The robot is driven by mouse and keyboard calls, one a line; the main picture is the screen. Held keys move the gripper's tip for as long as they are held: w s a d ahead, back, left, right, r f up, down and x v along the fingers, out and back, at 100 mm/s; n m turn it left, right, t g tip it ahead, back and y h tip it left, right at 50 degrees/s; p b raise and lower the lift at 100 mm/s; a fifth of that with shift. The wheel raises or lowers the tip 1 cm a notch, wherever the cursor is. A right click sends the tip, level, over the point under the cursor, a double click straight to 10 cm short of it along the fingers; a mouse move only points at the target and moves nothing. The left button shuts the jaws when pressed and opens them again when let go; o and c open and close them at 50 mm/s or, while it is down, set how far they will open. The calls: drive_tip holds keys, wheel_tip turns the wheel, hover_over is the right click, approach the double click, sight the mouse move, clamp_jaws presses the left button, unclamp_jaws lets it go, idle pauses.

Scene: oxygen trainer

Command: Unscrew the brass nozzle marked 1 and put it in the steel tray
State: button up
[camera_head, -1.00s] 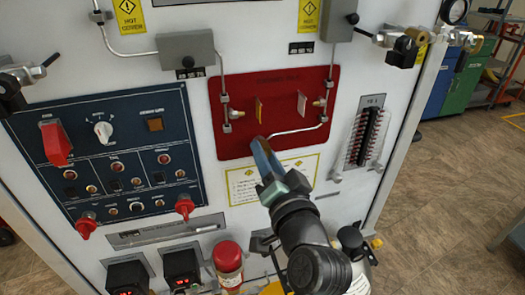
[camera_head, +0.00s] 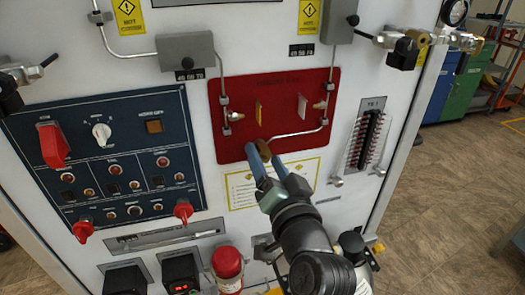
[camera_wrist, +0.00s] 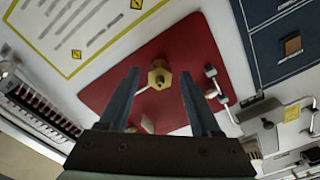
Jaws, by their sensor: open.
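A brass nozzle with a hexagonal body (camera_wrist: 159,76) is on the red panel (camera_wrist: 110,92), and shows between my fingers in the wrist view. In the head view it is a small brownish shape (camera_head: 264,146) at the panel's lower edge, partly hidden by my fingers. My gripper (camera_head: 265,155) is open, its two blue fingers pointing at the panel. In the wrist view the gripper (camera_wrist: 160,76) has one finger on each side of the nozzle, with gaps. I cannot read a number on the nozzle. I cannot make out a steel tray.
Two other brass fittings with thin pipes sit on the panel, left (camera_head: 237,116) and right (camera_head: 319,105). A blue switch panel (camera_head: 75,130) is at left, and a terminal strip (camera_head: 367,137) at right. A red-capped bottle (camera_head: 227,264) stands below. Open floor lies at right.

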sight(267, 161)
drive_tip(key=shift+v, duration=1.7)
drive_tip(key=shift+r+m+p, duration=0.25)
drive_tip(key=shift+m+p, duration=0.75)
drive_tip(key=shift+p, duration=0.25)
drive_tip(key=shift+f+m+p, duration=0.15)
drive_tip(key=shift+m+p, duration=0.25)
drive_tip(key=shift+m, duration=0.3)
drive_tip(key=shift+f, duration=0.1)
drive_tip(key=shift+m+p, duration=0.5)
drive_tip(key=shift+r+m+p, duration=0.2)
drive_tip(key=shift+m+p, duration=0.65)
drive_tip(key=shift+m, duration=0.05)
drive_tip(key=shift+f+m, duration=0.2)
drive_tip(key=shift+m, duration=0.2)
